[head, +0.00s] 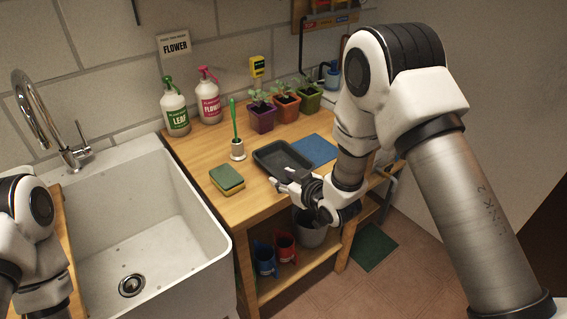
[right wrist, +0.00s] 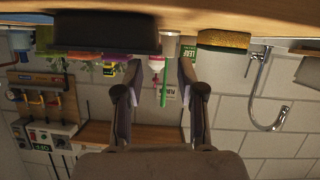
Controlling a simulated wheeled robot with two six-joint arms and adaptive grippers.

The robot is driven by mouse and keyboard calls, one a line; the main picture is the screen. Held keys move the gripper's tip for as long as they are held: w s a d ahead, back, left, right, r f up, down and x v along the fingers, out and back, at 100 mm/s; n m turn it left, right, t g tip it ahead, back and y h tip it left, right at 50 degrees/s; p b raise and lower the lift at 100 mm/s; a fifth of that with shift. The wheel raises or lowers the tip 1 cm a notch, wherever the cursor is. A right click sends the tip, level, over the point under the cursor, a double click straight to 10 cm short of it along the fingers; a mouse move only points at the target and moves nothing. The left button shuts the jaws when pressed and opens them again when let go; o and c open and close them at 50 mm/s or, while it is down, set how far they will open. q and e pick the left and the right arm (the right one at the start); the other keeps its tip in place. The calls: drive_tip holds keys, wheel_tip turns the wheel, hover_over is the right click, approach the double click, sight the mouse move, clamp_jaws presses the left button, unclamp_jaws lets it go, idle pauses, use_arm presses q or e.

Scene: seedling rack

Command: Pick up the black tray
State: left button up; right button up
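The black tray (head: 262,158) lies flat on the wooden table, and it looks empty. It also shows in the right wrist view (right wrist: 95,32), where the picture is upside down. My right gripper (head: 281,180) is at the tray's near side, close to the table's front edge. In the right wrist view its two fingers (right wrist: 160,68) are apart with nothing between them. The left finger there lies close to the tray's end; I cannot tell whether it touches. Only part of my left arm shows at the lower left of the head view; its gripper is out of sight.
A green-yellow sponge (head: 227,180) and a holder with a green-handled brush (head: 237,150) stand left of the tray. A blue mat (head: 314,150) lies to its right. Potted seedlings (head: 285,107) and two spray bottles (head: 209,97) stand behind. A sink (head: 150,240) is at left.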

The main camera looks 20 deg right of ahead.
sight(274, 174)
drive_tip(key=p+x, duration=0.1)
drive_tip(key=x, duration=0.5)
drive_tip(key=shift+w+f+p, duration=0.25)
drive_tip(key=shift+p, duration=0.05)
drive_tip(key=shift+w+a+f, duration=0.1)
drive_tip(key=shift+w+f, duration=0.15)
drive_tip(key=shift+w, duration=0.05)
clamp_jaws()
